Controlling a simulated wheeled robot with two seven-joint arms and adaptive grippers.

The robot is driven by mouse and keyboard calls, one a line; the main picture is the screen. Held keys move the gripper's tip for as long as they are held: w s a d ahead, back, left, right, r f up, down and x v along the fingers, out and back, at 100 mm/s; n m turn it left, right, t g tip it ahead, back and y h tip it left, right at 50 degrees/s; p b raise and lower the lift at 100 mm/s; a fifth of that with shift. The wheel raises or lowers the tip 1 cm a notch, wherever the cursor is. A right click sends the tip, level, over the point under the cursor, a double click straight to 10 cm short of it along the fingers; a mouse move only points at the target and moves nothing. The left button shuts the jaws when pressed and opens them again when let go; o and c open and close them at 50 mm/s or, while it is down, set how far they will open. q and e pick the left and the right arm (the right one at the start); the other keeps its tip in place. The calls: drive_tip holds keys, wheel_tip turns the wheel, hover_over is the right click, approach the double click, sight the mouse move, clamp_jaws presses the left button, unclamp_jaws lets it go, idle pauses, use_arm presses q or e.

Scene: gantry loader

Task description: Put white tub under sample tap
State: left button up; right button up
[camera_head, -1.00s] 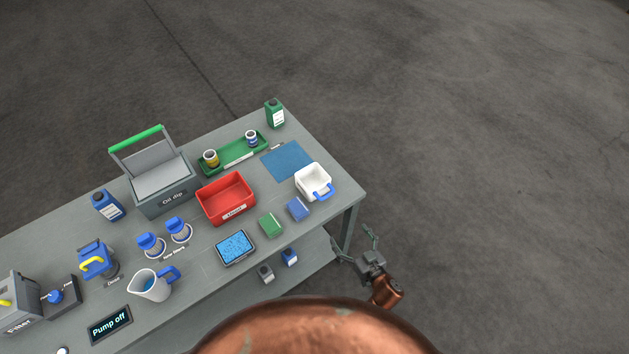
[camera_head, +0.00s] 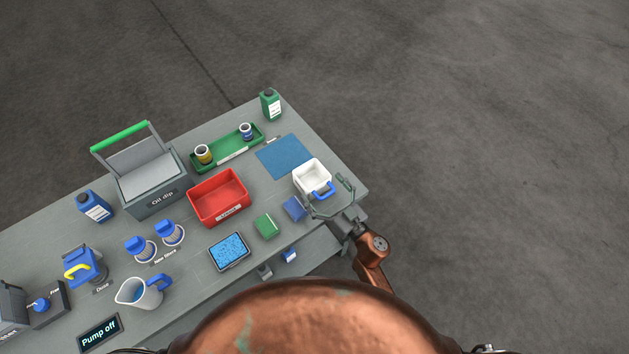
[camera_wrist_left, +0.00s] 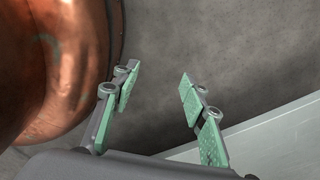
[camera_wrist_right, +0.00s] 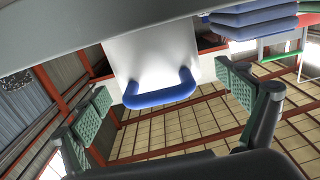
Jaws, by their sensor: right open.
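The white tub (camera_head: 301,183) stands upright near the table's right end, with its blue handle (camera_head: 322,191) facing the near right. My right gripper (camera_head: 327,196) is open at the tub, its fingers on either side of the handle. In the right wrist view the tub (camera_wrist_right: 150,55) and handle (camera_wrist_right: 158,97) show ahead, between the spread fingers (camera_wrist_right: 165,105); I see no grip on them. My left gripper (camera_wrist_left: 160,92) is open and empty in its wrist view and does not show in the head view. I cannot make out the sample tap.
Near the tub are a blue mat (camera_head: 284,155), a blue block (camera_head: 294,208) and a green block (camera_head: 266,226). Further left are a red bin (camera_head: 194,208), a tablet (camera_head: 229,251), a jug (camera_head: 138,293) and a "Pump off" display (camera_head: 100,333). The floor to the right is clear.

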sight(304, 166)
drive_tip(key=b+x, duration=0.1)
drive_tip(key=x, duration=0.3)
drive_tip(key=shift+f, duration=0.1)
drive_tip(key=shift+w+a, duration=0.15)
drive_tip(key=shift+w, duration=0.2)
drive_tip(key=shift+c, duration=0.5)
drive_tip(key=c, duration=1.3)
use_arm(q)
drive_tip(key=shift+s+a+f, duration=0.1)
drive_tip(key=shift+s+f, duration=0.2)
drive_tip(key=shift+s, duration=0.25)
drive_tip(key=shift+s+f, duration=0.25)
drive_tip(key=shift+s, duration=0.3)
